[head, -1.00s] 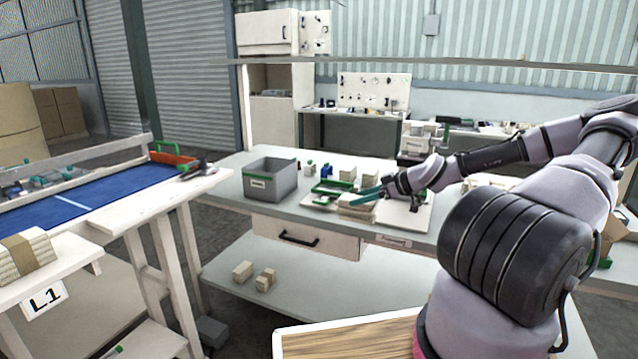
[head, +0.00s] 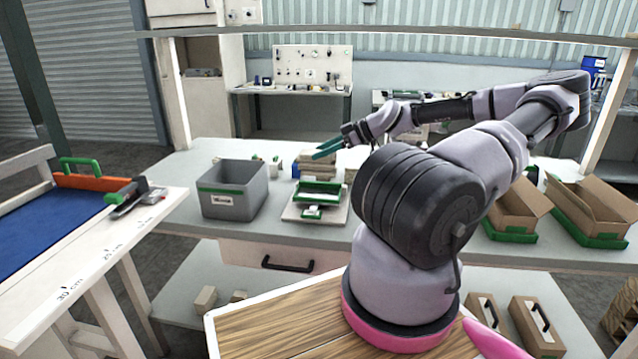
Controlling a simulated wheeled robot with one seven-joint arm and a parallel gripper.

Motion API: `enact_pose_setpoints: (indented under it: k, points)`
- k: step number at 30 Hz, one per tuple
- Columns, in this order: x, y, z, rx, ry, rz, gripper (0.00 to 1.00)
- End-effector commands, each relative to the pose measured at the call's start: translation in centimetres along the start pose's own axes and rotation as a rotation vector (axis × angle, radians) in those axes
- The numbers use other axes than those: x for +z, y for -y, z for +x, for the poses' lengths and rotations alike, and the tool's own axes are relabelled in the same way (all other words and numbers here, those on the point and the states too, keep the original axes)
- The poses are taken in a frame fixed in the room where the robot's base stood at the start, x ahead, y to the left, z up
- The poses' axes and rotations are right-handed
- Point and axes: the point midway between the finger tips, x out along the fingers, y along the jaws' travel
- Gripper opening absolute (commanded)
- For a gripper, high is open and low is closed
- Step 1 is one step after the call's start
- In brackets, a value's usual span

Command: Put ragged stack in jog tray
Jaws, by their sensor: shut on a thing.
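My gripper (head: 326,149), with teal fingers, is over the back middle of the grey workbench. It is shut on a pale paper stack (head: 316,158), which looks like the ragged stack. The fingers cover part of it, and its uneven edges are too small to make out. A green-framed fixture (head: 319,187) on a pale board, which looks like the jog tray, stands nearer than the gripper. I cannot tell how high the stack is above the bench.
Open cardboard boxes (head: 590,205) in green holders stand at the right. A blue-topped table (head: 45,240) is at the left. Bare bench (head: 185,165) shows at the back left.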

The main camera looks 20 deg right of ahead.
Motion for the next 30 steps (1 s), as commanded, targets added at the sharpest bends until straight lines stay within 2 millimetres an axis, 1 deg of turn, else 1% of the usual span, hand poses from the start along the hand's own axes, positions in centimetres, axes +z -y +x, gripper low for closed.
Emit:
enact_pose_setpoints:
  k: [1,4,6,11,16,27,28,30]
  points:
    - [0.8,0.1,0.6,-0.003,-0.002,0.004,0.0]
    - [2.5,0.1,1.5,-0.002,-0.002,0.002,0.0]
    - [3.4,0.1,2.0,-0.001,-0.002,0.001,0.0]
    - [4.7,0.1,2.7,-0.002,-0.002,0.002,0.0]
    - [6.8,0.1,3.8,-0.001,-0.002,0.001,0.0]
    - [7.2,0.1,4.0,0.0,-0.001,0.0,0.0]
    - [7.2,0.1,4.0,0.0,-0.001,0.0,0.77]
    - [7.2,0.1,4.0,0.0,-0.001,0.0,0.99]
